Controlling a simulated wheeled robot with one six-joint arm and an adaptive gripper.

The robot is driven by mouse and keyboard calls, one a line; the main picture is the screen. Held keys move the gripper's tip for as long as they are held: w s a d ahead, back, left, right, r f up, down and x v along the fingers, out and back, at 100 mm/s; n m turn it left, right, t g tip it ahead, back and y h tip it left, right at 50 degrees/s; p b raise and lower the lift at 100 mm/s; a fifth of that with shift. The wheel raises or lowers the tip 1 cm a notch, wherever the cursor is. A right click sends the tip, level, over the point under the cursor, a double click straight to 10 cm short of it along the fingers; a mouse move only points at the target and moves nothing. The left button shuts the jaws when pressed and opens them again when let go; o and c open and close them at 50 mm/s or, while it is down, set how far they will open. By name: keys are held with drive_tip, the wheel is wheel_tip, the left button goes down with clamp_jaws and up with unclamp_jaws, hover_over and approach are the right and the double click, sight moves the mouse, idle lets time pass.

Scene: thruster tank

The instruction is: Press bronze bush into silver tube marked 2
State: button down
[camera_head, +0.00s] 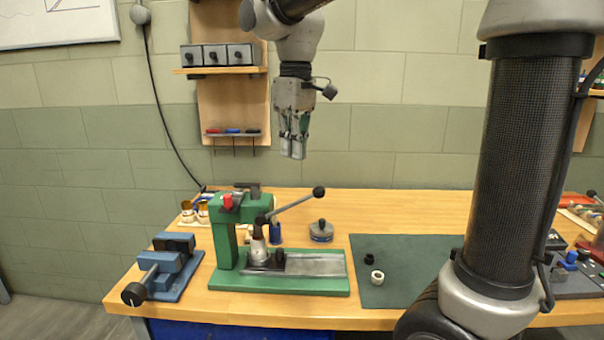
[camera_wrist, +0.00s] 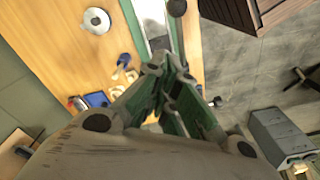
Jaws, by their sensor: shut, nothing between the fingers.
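A green lever press (camera_head: 228,245) stands on the wooden bench, with its lever (camera_head: 292,204) slanting up to the right to a black ball knob. A short silver tube (camera_head: 258,250) stands upright under the ram, at the left end of the press's grey bed (camera_head: 315,265). I cannot read a mark on it, and I cannot make out a bronze bush at its top. My gripper (camera_head: 293,153) hangs fingers-down in the air above and behind the press, shut and empty. In the wrist view its fingers (camera_wrist: 167,72) are together, with the press bed (camera_wrist: 152,18) beyond them.
A blue vise (camera_head: 165,268) stands left of the press. A round knobbed weight (camera_head: 321,232) and a small blue item (camera_head: 275,233) are behind it. A green mat (camera_head: 405,285) to the right holds a black ring (camera_head: 370,258) and a pale ring (camera_head: 377,277). A wall shelf (camera_head: 220,70) is left of my arm.

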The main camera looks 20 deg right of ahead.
wheel_tip(320, 180, up, 5)
drive_tip(key=w+a+n+g, duration=0.1)
drive_tip(key=w+a+n, duration=0.1)
drive_tip(key=a+n, duration=0.1)
drive_tip(key=n+g, duration=0.1)
drive_tip(key=n, duration=0.1)
hover_over(290, 206)
drive_tip(key=w, duration=0.2)
wheel_tip(290, 206, down, 7)
drive_tip(key=shift+h, duration=0.3)
drive_tip(key=shift+s+d+f, duration=0.4)
drive_tip(key=shift+d+f, duration=0.35)
drive_tip(key=shift+s+d+f, duration=0.4)
drive_tip(key=shift+d+f, duration=0.3)
drive_tip(key=shift+f, duration=0.05)
drive_tip(key=shift+s+d+f, duration=0.35)
drive_tip(key=shift+d+f, duration=0.1)
drive_tip(key=shift+f, duration=0.15)
